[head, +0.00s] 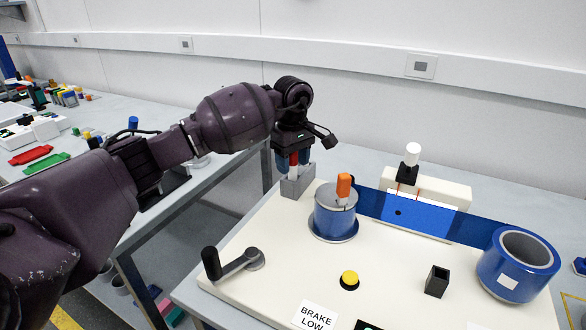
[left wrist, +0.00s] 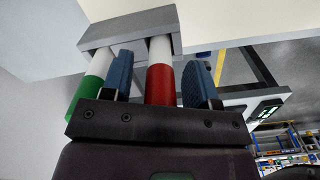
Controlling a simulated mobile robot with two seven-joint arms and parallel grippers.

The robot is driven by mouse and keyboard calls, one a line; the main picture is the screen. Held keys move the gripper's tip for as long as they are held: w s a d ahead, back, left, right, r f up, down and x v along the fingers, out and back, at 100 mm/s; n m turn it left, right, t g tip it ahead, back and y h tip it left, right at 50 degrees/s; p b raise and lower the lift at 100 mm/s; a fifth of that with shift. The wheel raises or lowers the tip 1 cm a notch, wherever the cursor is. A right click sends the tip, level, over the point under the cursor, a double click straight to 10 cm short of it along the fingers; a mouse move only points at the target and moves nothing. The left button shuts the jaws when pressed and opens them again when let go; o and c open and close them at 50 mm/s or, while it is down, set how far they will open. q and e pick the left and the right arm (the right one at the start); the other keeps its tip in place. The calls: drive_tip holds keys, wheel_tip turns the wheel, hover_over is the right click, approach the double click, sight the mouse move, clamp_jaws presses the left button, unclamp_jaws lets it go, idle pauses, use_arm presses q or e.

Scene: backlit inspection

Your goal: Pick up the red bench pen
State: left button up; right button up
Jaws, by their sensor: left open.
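The red bench pen (head: 294,159) stands upright in a grey holder block (head: 298,181) at the back left corner of the cream board. In the left wrist view the pen (left wrist: 160,86) shows a red part and a white part running into the holder (left wrist: 131,29). My left gripper (head: 293,163) is over the holder, with its blue fingers open on either side of the red pen. In the left wrist view the gripper (left wrist: 157,72) has the pen between its fingers. A green pen (left wrist: 90,95) stands in the same holder, outside the fingers. My right gripper is not in view.
To the right of the holder are a blue spool (head: 335,212) with an orange-topped handle, a blue band (head: 410,212) and a blue roll (head: 519,265). A black crank (head: 232,262) and yellow button (head: 349,279) are in front. A gap separates this table from the left bench.

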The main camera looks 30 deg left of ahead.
use_arm(q)
drive_tip(key=shift+c, duration=0.3)
drive_tip(key=c, duration=0.8)
drive_tip(key=shift+r, duration=0.15)
wheel_tip(320, 180, up, 20)
drive_tip(key=shift+f+p, duration=0.1)
drive_tip(key=shift+p, duration=0.55)
drive_tip(key=shift+o, duration=1)
drive_tip(key=shift+c, duration=1.1)
